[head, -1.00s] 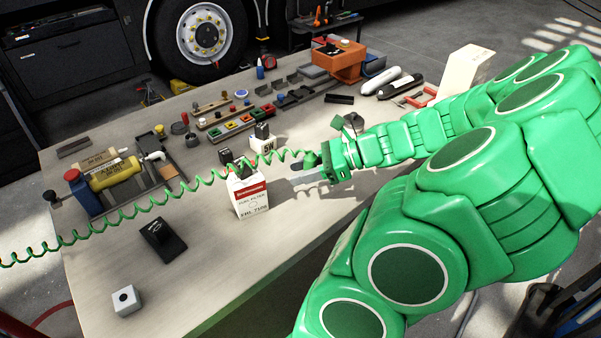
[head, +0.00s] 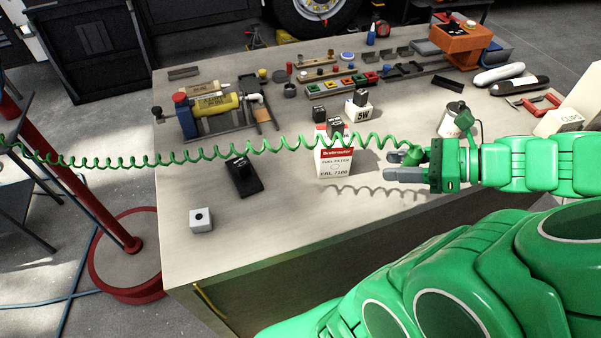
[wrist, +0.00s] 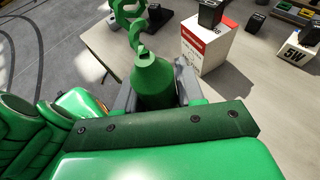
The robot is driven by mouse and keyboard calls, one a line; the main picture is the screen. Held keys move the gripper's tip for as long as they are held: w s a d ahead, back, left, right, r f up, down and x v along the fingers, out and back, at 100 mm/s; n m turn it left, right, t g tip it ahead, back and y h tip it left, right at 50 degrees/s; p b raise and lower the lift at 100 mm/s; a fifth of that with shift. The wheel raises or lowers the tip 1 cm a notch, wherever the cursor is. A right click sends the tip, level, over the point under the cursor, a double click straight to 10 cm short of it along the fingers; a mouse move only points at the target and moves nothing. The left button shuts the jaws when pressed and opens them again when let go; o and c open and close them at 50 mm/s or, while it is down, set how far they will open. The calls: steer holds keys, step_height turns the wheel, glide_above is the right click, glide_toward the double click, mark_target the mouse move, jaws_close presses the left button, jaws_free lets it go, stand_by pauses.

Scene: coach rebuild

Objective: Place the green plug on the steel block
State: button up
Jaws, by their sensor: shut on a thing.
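My gripper (head: 394,167) is shut on the green plug (head: 411,156), above the right part of the bench. In the wrist view the plug (wrist: 153,80) sits between the two grey fingers, its coiled green cable running off the top. In the head view the cable (head: 262,147) stretches left across the bench. The steel block (head: 201,224), a small pale grey cube with a dark hole in its top area, stands at the bench's front left corner, well left of my gripper. Nothing is on it.
A white and red fuel filter box (head: 334,163) stands between gripper and block, with black pieces on top. A black device (head: 243,178) lies right of the block. A pump assembly (head: 208,110) and sorting trays are behind. The bench's front left surface (head: 275,215) is clear.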

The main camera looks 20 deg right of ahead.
steer(key=w+a+n+g+y, duration=0.2)
steer(key=w+a+n+g, duration=0.1)
steer(key=w+a, duration=0.5)
steer(key=n+g, duration=0.8)
steer(key=g, duration=0.1)
glide_above(192, 220)
steer(key=f, duration=0.2)
steer(key=shift+y, duration=0.3)
steer(key=shift+f, duration=3.8)
steer(key=shift+s+f, duration=0.1)
steer(key=o, duration=1.1)
